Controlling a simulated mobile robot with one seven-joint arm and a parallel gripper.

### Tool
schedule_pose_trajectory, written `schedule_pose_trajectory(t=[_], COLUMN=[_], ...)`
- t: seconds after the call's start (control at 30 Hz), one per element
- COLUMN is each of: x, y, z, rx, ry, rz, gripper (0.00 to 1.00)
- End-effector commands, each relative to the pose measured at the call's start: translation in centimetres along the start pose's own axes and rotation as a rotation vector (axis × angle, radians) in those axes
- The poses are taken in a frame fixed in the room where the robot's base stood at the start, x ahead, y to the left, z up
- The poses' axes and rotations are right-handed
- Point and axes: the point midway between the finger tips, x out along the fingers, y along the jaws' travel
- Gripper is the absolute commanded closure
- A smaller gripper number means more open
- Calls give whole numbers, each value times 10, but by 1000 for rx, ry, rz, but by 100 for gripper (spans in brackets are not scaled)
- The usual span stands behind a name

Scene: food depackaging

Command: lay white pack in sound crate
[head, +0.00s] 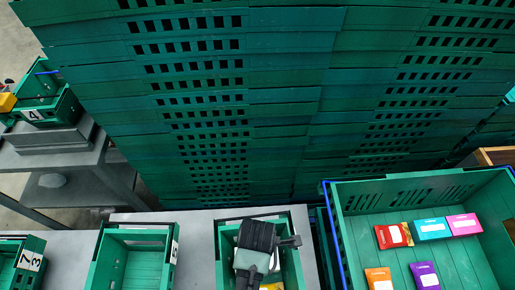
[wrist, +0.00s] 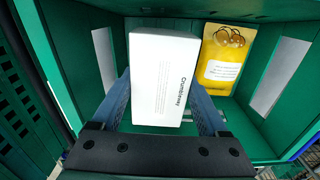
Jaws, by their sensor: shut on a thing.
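The white pack (wrist: 163,70) is a box with dark print along one side, seen in the wrist view. My gripper (wrist: 162,108) is shut on it, with one blue-grey finger at each side. Pack and gripper are over or inside a small green crate (wrist: 80,50) that also holds a yellow pouch (wrist: 226,62) to the right of the pack. I cannot tell whether the pack touches the crate floor. In the head view my gripper (head: 246,284) reaches down into this crate (head: 291,268), and the arm hides the pack. Nothing I can read marks a crate as sound.
An empty green crate (head: 131,268) stands to the left, and a numbered one (head: 20,262) further left. A large blue-edged crate (head: 355,250) at right holds several colourful packs. Tall stacked green crates (head: 250,110) fill the back. Another crate (head: 45,100) sits at far left.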

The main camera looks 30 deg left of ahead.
Motion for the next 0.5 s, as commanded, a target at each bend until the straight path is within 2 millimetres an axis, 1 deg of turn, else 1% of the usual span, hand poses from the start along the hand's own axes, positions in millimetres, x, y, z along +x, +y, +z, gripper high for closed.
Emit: schedule_pose_trajectory(t=[0.1, 0.2, 0.3, 0.5], x=[20, 30, 33, 33], y=[-1, 0, 0, 0], z=[0, 0, 0, 0], rx=[1, 1, 1, 2], ry=[1, 0, 0, 0], rz=[-3, -1, 1, 1], gripper=[87, 87, 87, 87])
